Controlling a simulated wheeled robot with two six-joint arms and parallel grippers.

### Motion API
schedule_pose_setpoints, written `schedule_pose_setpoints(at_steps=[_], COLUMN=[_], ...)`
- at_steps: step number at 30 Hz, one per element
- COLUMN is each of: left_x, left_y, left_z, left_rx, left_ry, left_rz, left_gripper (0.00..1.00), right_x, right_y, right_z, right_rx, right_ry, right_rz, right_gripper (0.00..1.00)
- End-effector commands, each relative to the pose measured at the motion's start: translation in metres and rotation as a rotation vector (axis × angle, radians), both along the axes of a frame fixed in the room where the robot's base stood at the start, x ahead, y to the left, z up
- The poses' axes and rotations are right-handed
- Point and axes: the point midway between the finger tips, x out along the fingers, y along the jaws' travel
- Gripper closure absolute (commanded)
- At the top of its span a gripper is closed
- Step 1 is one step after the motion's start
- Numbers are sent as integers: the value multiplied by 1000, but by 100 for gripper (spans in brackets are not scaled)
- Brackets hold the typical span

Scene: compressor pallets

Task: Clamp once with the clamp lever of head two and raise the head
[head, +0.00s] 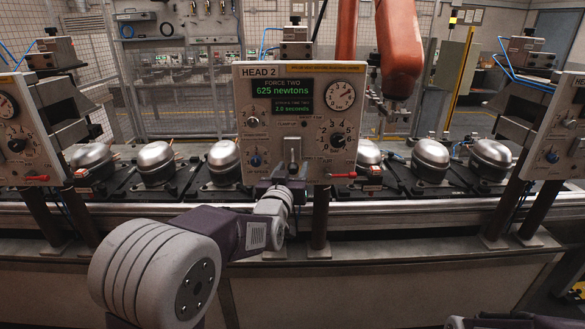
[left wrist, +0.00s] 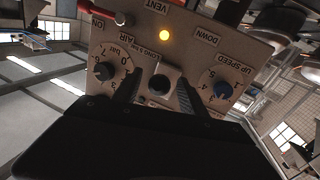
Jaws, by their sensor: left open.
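The head two panel (head: 245,105) stands in the middle of the head view. Its display (head: 285,95) reads "FORCE TWO 625 newtons" and "2.0 seconds". The clamp lever (head: 292,152) sits low in the panel's middle. My left gripper (head: 286,182) is at the panel's lower edge, just below the lever. In the left wrist view the panel (left wrist: 205,45) appears upside down. The open fingers of my left gripper (left wrist: 160,98) lie either side of a dark lever knob (left wrist: 160,85). I cannot tell whether they touch it.
Steel compressors (head: 156,162) stand on dark pallets along the conveyor behind the panel. Similar panels flank it at left (head: 30,130) and right (head: 565,125). An orange robot arm (head: 400,45) hangs behind. In the left wrist view an amber lamp (left wrist: 165,35) is lit.

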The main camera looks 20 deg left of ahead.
Motion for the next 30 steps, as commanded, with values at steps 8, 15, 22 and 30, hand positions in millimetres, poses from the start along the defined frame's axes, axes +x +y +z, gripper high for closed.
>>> schedule_pose_setpoints(at_steps=[8, 15, 22, 30], left_x=[3, 2, 2, 2], left_y=[0, 0, 0, 0], left_z=[0, 0, 0, 0], left_rx=[0, 0, 0, 0], left_ry=[0, 0, 0, 0], left_rz=[0, 1, 0, 0], left_gripper=[53, 100, 100, 100], right_x=[0, 0, 0, 0], right_y=[0, 0, 0, 0], right_z=[0, 0, 0, 0], right_rx=[0, 0, 0, 0], right_ry=[0, 0, 0, 0], right_rz=[0, 0, 0, 0], right_gripper=[100, 100, 100, 100])
